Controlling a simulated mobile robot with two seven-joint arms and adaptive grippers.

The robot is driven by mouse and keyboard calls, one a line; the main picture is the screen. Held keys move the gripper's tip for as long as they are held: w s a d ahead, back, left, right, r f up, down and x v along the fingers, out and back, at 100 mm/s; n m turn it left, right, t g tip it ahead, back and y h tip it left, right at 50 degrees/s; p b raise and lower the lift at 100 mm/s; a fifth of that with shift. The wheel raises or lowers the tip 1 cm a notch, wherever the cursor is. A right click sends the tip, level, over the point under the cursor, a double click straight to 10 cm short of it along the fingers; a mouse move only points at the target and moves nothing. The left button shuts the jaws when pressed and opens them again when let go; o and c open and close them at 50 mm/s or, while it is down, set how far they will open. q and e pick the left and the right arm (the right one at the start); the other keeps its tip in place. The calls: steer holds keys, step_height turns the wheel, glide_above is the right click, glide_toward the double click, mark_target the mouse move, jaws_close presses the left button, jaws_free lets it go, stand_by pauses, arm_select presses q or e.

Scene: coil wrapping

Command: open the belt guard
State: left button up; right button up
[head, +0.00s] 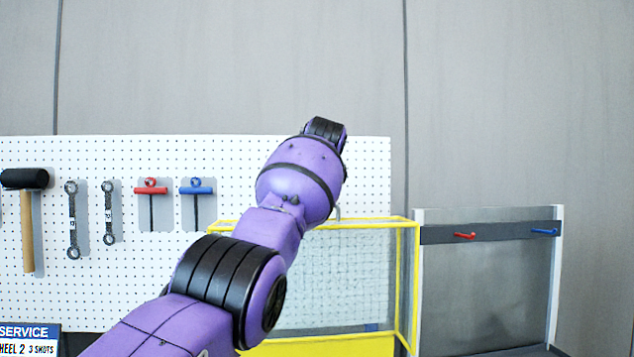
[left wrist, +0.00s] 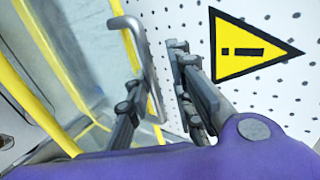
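The belt guard is a yellow-framed box with see-through mesh panels (head: 411,290), low in the middle of the head view. Its yellow frame (left wrist: 50,50) fills the left of the left wrist view. A bent silver handle (left wrist: 143,55) stands out from it, and a small grey bit of it shows in the head view (head: 338,212). My left gripper (left wrist: 160,80) is open, with one finger on each side of the handle bar. A gap shows between the bar and the right-hand finger; contact with the other is unclear. In the head view my purple arm hides this gripper. My right gripper is not in view.
A white pegboard (head: 100,290) stands behind, with a mallet (head: 27,215), wrenches (head: 73,220) and red (head: 150,190) and blue (head: 196,190) T-handles. A grey rack (head: 485,280) with red and blue hooks stands at right. A yellow warning triangle (left wrist: 240,62) is on the pegboard.

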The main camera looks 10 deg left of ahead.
arm_select(q)
steer(key=v, duration=1)
steer(key=shift+r, duration=0.25)
steer(key=shift+s+d, duration=0.15)
steer(key=shift+f, duration=0.1)
